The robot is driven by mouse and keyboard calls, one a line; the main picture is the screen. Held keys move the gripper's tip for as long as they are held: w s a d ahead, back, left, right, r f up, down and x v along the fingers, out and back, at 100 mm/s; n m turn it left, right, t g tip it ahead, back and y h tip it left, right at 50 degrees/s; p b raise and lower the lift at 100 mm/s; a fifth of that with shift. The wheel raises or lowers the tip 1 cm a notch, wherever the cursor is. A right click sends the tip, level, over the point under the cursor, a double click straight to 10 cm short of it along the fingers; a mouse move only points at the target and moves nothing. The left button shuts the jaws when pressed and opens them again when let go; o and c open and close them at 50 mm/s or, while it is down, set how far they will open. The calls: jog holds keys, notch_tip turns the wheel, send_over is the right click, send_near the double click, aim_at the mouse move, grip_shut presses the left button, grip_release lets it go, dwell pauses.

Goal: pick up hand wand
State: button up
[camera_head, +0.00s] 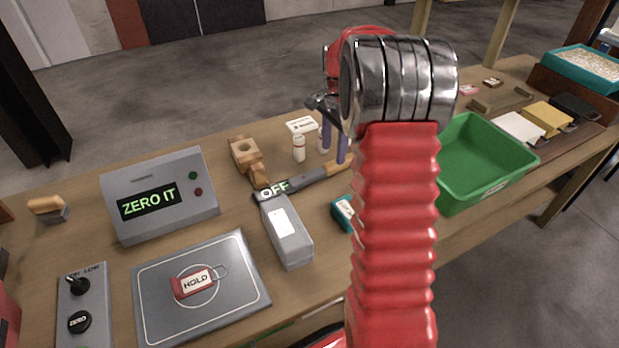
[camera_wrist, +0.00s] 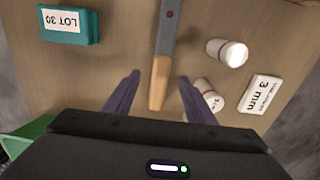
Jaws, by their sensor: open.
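The hand wand appears to be the slim grey bar with an orange-tan handle (camera_head: 310,179), lying flat on the wooden table; it also shows in the wrist view (camera_wrist: 165,45). Its far end lies by a small display reading OFF (camera_head: 274,188). My gripper (camera_head: 334,156) is above the handle end, its dark purple fingers pointing down. In the wrist view the fingers (camera_wrist: 159,76) are open, one on each side of the handle, with gaps on both sides. Their height above the handle is hard to tell. My red arm hides part of the table.
Two white bottles stand near the fingers, one upright (camera_wrist: 227,52) and one partly hidden (camera_wrist: 208,95). A 3 mm card (camera_wrist: 261,94), a teal LOT 30 block (camera_wrist: 68,25), a grey box (camera_head: 286,231) and a wooden piece (camera_head: 246,157) lie close. A green bin (camera_head: 487,190) stands right.

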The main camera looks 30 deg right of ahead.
aim_at(332, 163)
jog(key=shift+f, duration=0.15)
jog(key=shift+w+f, duration=0.15)
jog(key=shift+f, duration=2.4)
grip_shut()
